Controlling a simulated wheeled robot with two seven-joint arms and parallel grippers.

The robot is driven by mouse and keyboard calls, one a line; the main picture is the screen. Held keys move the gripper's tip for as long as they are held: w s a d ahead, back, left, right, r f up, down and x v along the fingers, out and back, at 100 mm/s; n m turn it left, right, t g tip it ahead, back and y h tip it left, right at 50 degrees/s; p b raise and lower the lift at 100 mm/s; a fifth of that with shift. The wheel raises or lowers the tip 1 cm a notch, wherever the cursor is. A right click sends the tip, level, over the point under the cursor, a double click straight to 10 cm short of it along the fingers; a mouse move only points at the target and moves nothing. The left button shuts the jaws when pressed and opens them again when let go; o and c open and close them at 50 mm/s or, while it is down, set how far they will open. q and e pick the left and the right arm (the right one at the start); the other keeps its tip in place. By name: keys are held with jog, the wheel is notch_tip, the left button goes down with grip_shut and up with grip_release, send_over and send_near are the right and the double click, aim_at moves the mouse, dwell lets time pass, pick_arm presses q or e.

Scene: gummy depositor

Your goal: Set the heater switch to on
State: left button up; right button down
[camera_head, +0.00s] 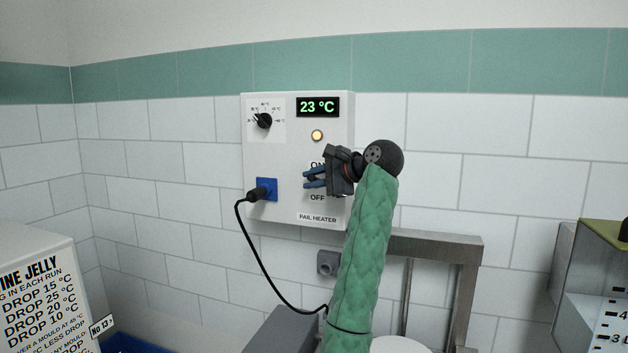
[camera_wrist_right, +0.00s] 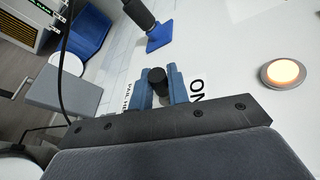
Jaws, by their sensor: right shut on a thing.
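The pail heater box (camera_head: 285,218) is a white panel on the tiled wall, with ON and OFF labels on its right half. My right gripper (camera_head: 307,177) is at the panel between these labels and hides the heater switch in the head view. In the right wrist view the black switch knob (camera_wrist_right: 157,76) sits between my two blue fingers, which are shut on it. The ON label (camera_wrist_right: 197,90) shows beside the fingers. I cannot tell which way the switch is set. My left gripper is not in view.
A lit amber lamp (camera_head: 317,135) and a display (camera_head: 318,107) reading 23 °C are above the switch. A dial (camera_head: 263,121) is at upper left. A black plug (camera_head: 257,194) sits in a blue socket, its cable hanging down. A metal frame (camera_head: 435,243) stands below right.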

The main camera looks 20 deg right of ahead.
jog(key=c, duration=1.6)
grip_release()
jog(key=shift+a, duration=0.1)
jog(key=shift+o, duration=1.2)
jog(key=shift+w+a, duration=0.15)
jog(key=shift+w, duration=0.05)
